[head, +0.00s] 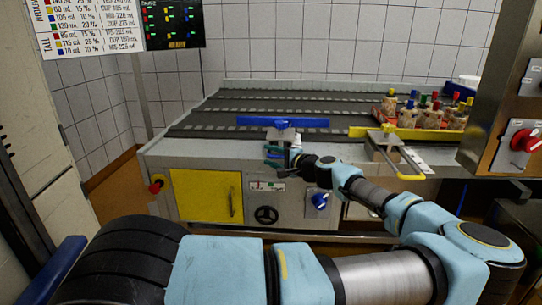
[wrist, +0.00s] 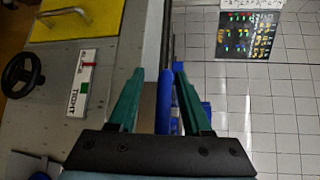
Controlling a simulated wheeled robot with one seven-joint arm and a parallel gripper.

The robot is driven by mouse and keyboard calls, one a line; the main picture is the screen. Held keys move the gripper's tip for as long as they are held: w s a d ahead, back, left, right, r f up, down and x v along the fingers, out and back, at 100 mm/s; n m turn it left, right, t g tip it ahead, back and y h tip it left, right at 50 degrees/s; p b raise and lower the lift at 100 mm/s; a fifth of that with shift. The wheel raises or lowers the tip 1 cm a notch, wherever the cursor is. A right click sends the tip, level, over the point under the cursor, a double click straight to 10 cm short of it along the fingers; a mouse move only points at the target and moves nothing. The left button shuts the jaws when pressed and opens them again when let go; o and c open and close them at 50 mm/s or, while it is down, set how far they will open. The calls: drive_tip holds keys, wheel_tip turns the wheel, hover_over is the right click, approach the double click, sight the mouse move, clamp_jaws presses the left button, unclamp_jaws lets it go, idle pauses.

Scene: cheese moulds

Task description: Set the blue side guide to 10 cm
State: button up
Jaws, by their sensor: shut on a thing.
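The blue side guide (head: 240,121) is a long blue bar lying across the front end of the dark conveyor, with a bracket at its middle. My gripper (head: 283,154) is at the front of this bracket, low over the conveyor's front edge. In the wrist view, my gripper's teal fingers (wrist: 160,95) stand on either side of a blue part of the guide (wrist: 167,100) and a grey piece beside it. The fingers are shut on the guide's part; the exact contact is partly hidden. No scale reading for the blue guide is legible.
A yellow guide (head: 425,133) with a yellow handle sits to the right, near moulds with coloured tops (head: 407,115). The conveyor behind the blue guide is clear.

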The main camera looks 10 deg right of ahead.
drive_tip(key=shift+o, duration=0.3)
drive_tip(key=shift+r, duration=0.1)
drive_tip(key=v, duration=1)
drive_tip(key=shift+s+d+b, duration=0.3)
drive_tip(key=shift+b, duration=0.1)
drive_tip(key=a+f+n+g+y, duration=0.1)
drive_tip(key=a+f+n+g, duration=0.3)
drive_tip(key=a, duration=0.5)
drive_tip(key=s+a+f+n+g+h, duration=0.4)
drive_tip(key=s+a+f+g, duration=0.6)
drive_tip(key=a, duration=0.3)
drive_tip(key=s+r+n+t+h+p, duration=0.1)
drive_tip(key=s+r+h+p, duration=0.2)
drive_tip(key=r+p, duration=0.4)
drive_tip(key=s+r+n+t+h+p, duration=0.1)
drive_tip(key=r+p, duration=0.6)
drive_tip(key=r, duration=1.5)
drive_tip(key=s+n+h, duration=0.1)
drive_tip(key=s+h, duration=0.1)
drive_tip(key=shift+s+d+r+n, duration=0.2)
drive_tip(key=shift+s+n, duration=0.1)
drive_tip(key=shift+s, duration=0.1)
